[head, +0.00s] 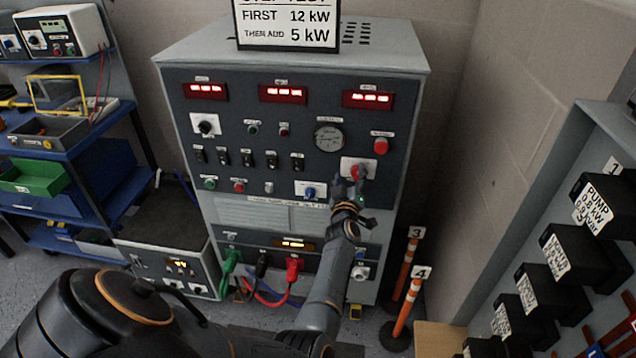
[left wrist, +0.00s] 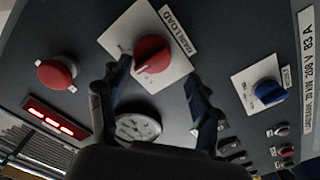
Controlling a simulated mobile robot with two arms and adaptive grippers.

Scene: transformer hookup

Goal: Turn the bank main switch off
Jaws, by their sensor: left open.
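The main switch is a red rotary knob (left wrist: 152,54) on a white plate in the left wrist view, its label partly legible and ending in "LOAD". A white mark shows on the knob's edge. In the head view the red knob (head: 353,173) sits at the right of the grey load bank's panel (head: 230,140), partly hidden by my gripper. My left gripper (head: 350,190) is open in front of it. In the left wrist view my left gripper's fingers (left wrist: 160,92) are spread to either side below the knob; I cannot tell whether they touch it. My right gripper is not in view.
A red mushroom button (head: 381,146) and a round gauge (head: 328,138) are above the knob. A blue knob (head: 310,192) is at its lower left. Red displays (head: 283,94) line the top. Orange posts (head: 404,275) stand right of the cabinet.

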